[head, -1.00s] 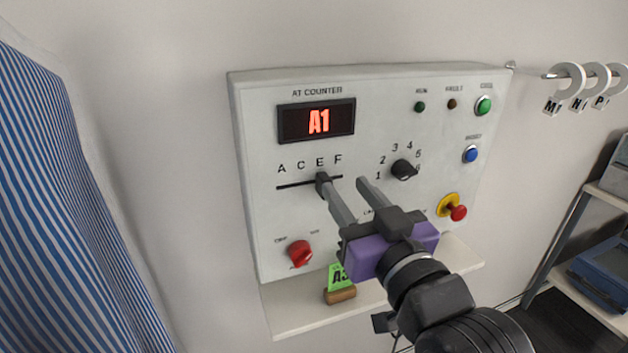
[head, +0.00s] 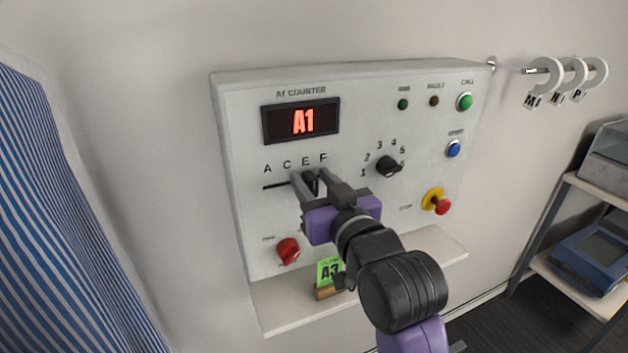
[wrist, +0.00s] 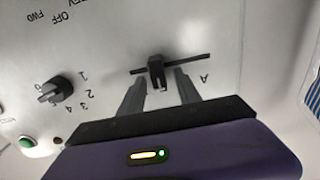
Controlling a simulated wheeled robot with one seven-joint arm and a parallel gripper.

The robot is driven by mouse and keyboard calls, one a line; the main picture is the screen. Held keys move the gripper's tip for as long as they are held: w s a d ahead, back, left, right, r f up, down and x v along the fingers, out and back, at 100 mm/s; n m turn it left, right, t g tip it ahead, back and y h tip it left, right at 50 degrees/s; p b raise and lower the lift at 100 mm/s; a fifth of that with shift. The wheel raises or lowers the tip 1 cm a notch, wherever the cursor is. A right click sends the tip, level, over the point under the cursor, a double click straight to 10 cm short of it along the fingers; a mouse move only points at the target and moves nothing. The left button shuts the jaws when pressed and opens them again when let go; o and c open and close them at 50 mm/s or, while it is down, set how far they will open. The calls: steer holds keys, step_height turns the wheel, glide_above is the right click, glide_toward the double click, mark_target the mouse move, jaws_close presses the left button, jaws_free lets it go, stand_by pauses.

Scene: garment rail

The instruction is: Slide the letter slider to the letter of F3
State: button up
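The letter slider's dark knob (head: 311,182) sits on a horizontal slot under the letters A, C, E, F, about below E. It also shows in the wrist view (wrist: 157,72). My gripper (head: 310,176) is open at the panel, with one finger on each side of the knob. In the wrist view the fingertips (wrist: 157,80) straddle the knob, with a visible gap to each finger. The letter F (head: 323,158) is printed at the right end of the row.
A black rotary dial (head: 388,167) with numbers is right of the slider. A red knob (head: 288,251) is below left, a red stop button (head: 442,206) lower right. A green A3 card (head: 329,271) stands on the shelf (head: 285,305) below. A striped cloth (head: 60,230) hangs at left.

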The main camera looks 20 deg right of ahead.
jaws_close()
stand_by(1.4)
